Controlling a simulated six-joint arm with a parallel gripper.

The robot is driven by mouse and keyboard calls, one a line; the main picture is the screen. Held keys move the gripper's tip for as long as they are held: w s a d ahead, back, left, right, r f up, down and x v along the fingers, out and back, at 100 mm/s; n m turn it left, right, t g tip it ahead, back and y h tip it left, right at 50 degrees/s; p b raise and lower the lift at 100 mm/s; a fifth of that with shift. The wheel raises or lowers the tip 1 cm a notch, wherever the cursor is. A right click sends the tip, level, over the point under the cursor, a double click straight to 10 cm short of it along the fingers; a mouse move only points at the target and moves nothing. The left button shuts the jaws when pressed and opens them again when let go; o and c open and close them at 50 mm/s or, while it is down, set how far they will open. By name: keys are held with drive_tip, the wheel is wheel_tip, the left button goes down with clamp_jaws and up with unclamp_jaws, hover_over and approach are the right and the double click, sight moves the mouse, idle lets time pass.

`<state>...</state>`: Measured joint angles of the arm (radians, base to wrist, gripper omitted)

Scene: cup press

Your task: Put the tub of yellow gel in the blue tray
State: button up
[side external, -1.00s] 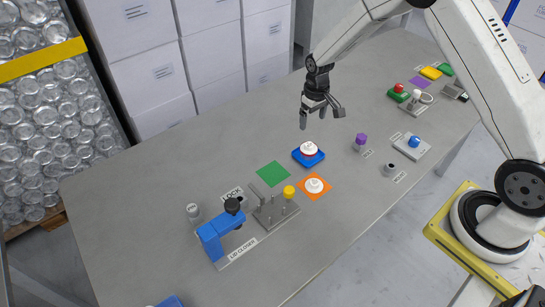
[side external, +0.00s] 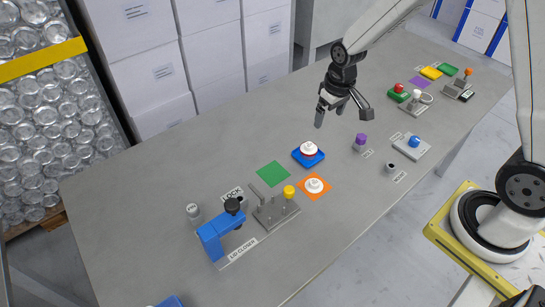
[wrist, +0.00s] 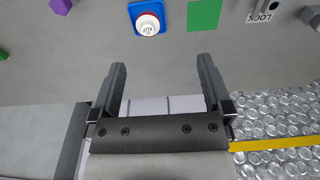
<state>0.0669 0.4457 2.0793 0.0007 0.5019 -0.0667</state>
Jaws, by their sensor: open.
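The blue tray (side external: 298,155) lies mid-table; it also shows at the top of the wrist view (wrist: 134,10). A round tub with a white lid and a reddish band (side external: 309,148) stands in it, upright, also seen in the wrist view (wrist: 148,25). A second white-lidded tub (side external: 314,185) stands on an orange mat. I cannot make out yellow gel in either tub. My gripper (side external: 331,112) is open and empty, above the table behind and right of the tray, touching nothing. Its two fingers show apart in the wrist view (wrist: 162,64).
A green mat (side external: 273,174) lies left of the tray. A grey fixture with a yellow knob (side external: 289,191) and a blue lid closer (side external: 212,240) stand nearer. A purple piece (side external: 360,141) and a blue button box (side external: 412,146) are right. White boxes (side external: 150,60) stand behind.

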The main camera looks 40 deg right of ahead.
drive_tip(key=s+a+r, duration=0.1)
drive_tip(key=s+r, duration=0.1)
drive_tip(key=s, duration=0.4)
drive_tip(key=s+a+r+t, duration=0.1)
drive_tip(key=s+r, duration=0.1)
drive_tip(key=s, duration=0.4)
drive_tip(key=shift+s+a, duration=0.15)
drive_tip(key=shift+a, duration=0.2)
idle(0.4)
